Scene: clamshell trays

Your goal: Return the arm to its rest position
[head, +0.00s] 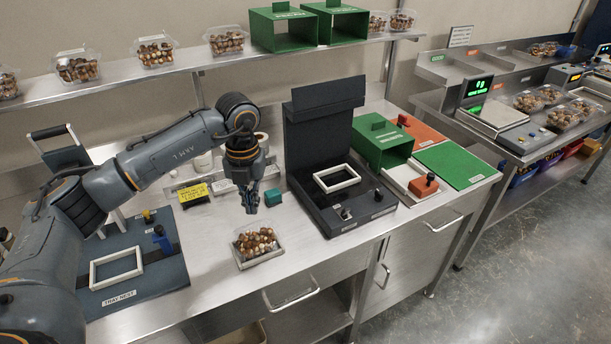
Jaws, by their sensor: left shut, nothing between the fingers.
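My left arm comes in from the left and reaches over the steel bench. Its left gripper (250,205) points down and is shut, with nothing held. It hangs above and just behind a clear clamshell tray (262,262) of brown nuts near the bench's front edge. A gap seems to show between the fingertips and the tray. My right gripper is not in view.
A black press (325,140) with a white frame stands right of the gripper, beside a green box (385,145). A tray nest (135,285) lies left. A teal block (274,196) sits close by. Filled clamshells (155,52) line the shelf.

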